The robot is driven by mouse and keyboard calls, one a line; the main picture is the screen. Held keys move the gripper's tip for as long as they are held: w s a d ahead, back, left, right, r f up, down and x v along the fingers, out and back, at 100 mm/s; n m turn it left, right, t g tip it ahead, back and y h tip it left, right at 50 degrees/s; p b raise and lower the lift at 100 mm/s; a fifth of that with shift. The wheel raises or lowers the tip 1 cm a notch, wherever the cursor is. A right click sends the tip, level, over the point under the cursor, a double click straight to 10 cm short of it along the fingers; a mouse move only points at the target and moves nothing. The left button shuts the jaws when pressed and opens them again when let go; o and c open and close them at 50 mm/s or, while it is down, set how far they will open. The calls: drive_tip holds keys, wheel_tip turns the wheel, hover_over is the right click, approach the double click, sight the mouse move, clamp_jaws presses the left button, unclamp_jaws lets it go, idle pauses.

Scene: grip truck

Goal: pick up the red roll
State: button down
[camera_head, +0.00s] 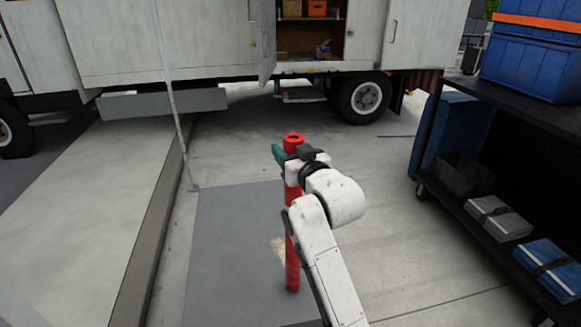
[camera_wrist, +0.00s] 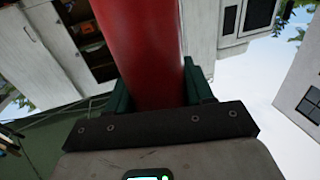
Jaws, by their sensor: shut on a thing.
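The red roll (camera_head: 292,245) is a long red tube with a hollow top end. It stands about upright in the head view, over a grey mat. My gripper (camera_head: 284,155) has green fingers and is shut on the roll near its top. My white arm covers part of the roll's middle. In the wrist view the roll (camera_wrist: 140,45) runs between the two green fingers (camera_wrist: 155,95), one on each side. I cannot tell whether the roll's lower end touches the mat.
A grey mat (camera_head: 225,240) lies on the pavement below, beside a kerb and a thin pole (camera_head: 172,90). A white truck (camera_head: 210,40) with an open compartment stands behind. A black cart (camera_head: 470,205) with blue crates (camera_head: 530,65) is at the right. Pavement between is clear.

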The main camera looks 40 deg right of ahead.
drive_tip(key=shift+r, duration=0.8)
drive_tip(key=s+a+r, duration=0.7)
drive_tip(key=s+r, duration=0.4)
drive_tip(key=shift+s+a+b, duration=0.35)
drive_tip(key=shift+a+b, duration=0.05)
drive_tip(key=shift+w+f, duration=0.1)
